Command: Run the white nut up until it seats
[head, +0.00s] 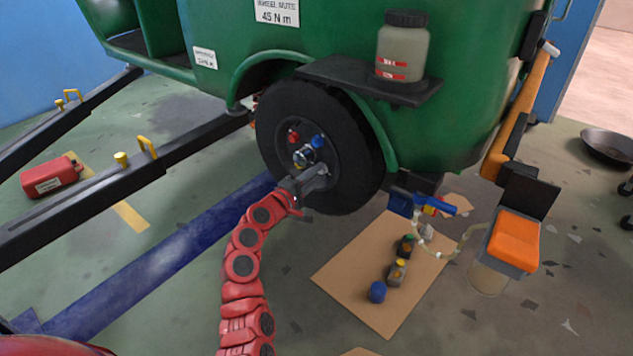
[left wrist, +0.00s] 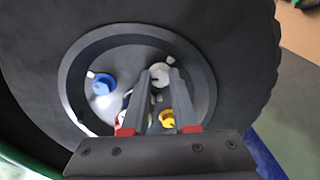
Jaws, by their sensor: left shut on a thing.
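The white nut (left wrist: 160,73) sits on the wheel's hub face in the left wrist view, between my two fingertips. My left gripper (left wrist: 162,82) is shut on it, with one finger on each side. In the head view my left gripper (head: 318,174) reaches the lower right of the hub, and the white nut is hidden there. A blue nut (head: 317,141) and a red nut (head: 293,136) are on the black-tyred wheel (head: 268,130). A yellow nut (left wrist: 167,119) shows between my fingers, nearer the gripper body. How far the white nut is threaded cannot be told. My right gripper is out of view.
The green rickshaw body (head: 460,110) overhangs the wheel, with a dark shelf (head: 340,78) holding a jar (head: 402,50). Cardboard (head: 345,285) with small bottles lies at lower right, beside an orange-topped container (head: 515,241). Black lift arms (head: 90,195) extend left.

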